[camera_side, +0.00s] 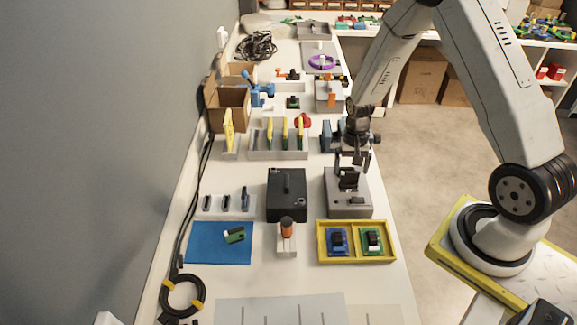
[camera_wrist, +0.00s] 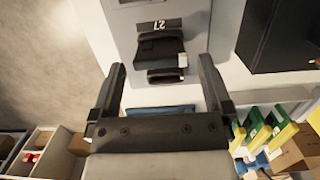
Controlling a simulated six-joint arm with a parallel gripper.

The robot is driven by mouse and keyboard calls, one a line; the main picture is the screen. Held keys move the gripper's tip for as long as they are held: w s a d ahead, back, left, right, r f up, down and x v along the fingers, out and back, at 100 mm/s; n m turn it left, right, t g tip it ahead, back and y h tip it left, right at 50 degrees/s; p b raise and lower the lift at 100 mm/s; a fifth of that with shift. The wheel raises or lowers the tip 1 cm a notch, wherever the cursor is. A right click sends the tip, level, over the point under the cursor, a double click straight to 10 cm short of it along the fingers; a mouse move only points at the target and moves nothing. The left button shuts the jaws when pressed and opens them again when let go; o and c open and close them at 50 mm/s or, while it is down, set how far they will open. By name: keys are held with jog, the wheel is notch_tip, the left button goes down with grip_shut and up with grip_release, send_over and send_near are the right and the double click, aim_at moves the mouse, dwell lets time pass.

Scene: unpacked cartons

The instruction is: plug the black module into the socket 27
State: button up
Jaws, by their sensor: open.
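The grey box (camera_side: 348,205) stands at the right side of the bench, in front of my arm. In the wrist view the same grey box (camera_wrist: 205,15) carries a label 27 (camera_wrist: 159,25). The black module (camera_wrist: 160,47) sits on the box right beside this label, with a small pale tab at one side; the side view also shows it (camera_side: 349,181). Its depth in the socket cannot be told, as it covers the opening. My gripper (camera_wrist: 161,66) is open, its two fingers apart on either side of the module's line. It also shows above the box in the side view (camera_side: 349,167).
A black box with a handle (camera_side: 287,205) stands left of the grey box. A yellow tray (camera_side: 356,260) with a blue and a green board lies in front. A rack with yellow-green cards (camera_side: 279,153) stands behind. The bench front has free room.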

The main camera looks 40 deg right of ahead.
jog(key=shift+w+d+r, duration=0.15)
jog(key=shift+r, duration=1.3)
jog(key=shift+w+d+r, duration=0.15)
jog(key=shift+r, duration=1.25)
jog(key=shift+c, duration=0.2)
